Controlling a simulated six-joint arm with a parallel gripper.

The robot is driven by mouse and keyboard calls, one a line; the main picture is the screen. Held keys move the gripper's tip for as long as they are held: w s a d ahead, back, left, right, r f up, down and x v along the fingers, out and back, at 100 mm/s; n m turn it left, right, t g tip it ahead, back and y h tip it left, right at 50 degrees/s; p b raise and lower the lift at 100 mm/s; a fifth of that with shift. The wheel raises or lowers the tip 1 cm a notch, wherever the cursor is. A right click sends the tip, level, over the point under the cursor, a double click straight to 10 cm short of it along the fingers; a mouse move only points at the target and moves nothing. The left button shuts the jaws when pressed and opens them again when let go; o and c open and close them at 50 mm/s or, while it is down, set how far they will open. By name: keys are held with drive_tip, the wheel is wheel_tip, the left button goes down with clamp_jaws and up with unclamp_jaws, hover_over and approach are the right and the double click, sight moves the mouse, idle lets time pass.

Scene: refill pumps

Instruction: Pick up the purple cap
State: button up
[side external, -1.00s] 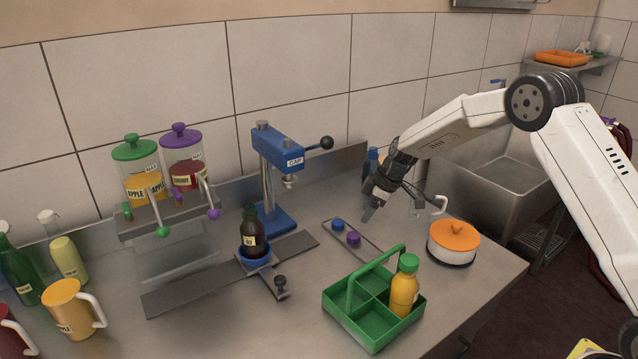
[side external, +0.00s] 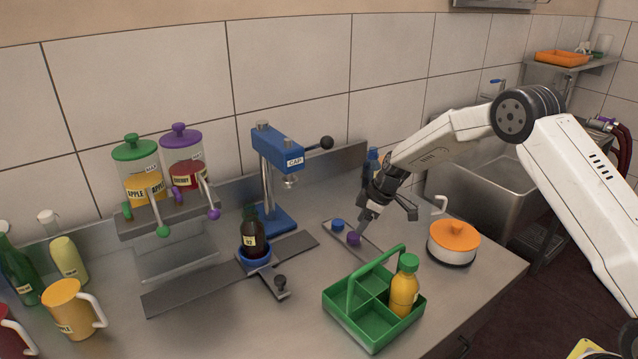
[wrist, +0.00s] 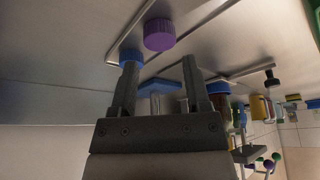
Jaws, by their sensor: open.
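The purple cap (side external: 354,239) sits on a flat grey strip (side external: 372,254) on the counter, next to a blue cap (side external: 338,225). My gripper (side external: 366,221) is just above and slightly right of the purple cap, tilted down toward it. In the wrist view the purple cap (wrist: 159,34) lies beyond the fingertips, between their lines and apart from them. The blue cap (wrist: 131,57) shows there at the tip of the left finger. My gripper (wrist: 162,80) is open, with nothing between its fingers.
A green carrier (side external: 338,310) with a yellow bottle (side external: 404,290) stands in front. A pot with an orange lid (side external: 454,236) is to the right. A blue cap press (side external: 278,150) and a dark bottle (side external: 252,231) stand to the left. A blue-capped bottle is partly hidden behind my gripper.

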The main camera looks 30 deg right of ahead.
sight(354, 235)
drive_tip(key=shift+x, duration=2.15)
drive_tip(key=shift+d, duration=0.1)
drive_tip(key=shift+c, duration=0.2)
drive_tip(key=c, duration=0.5)
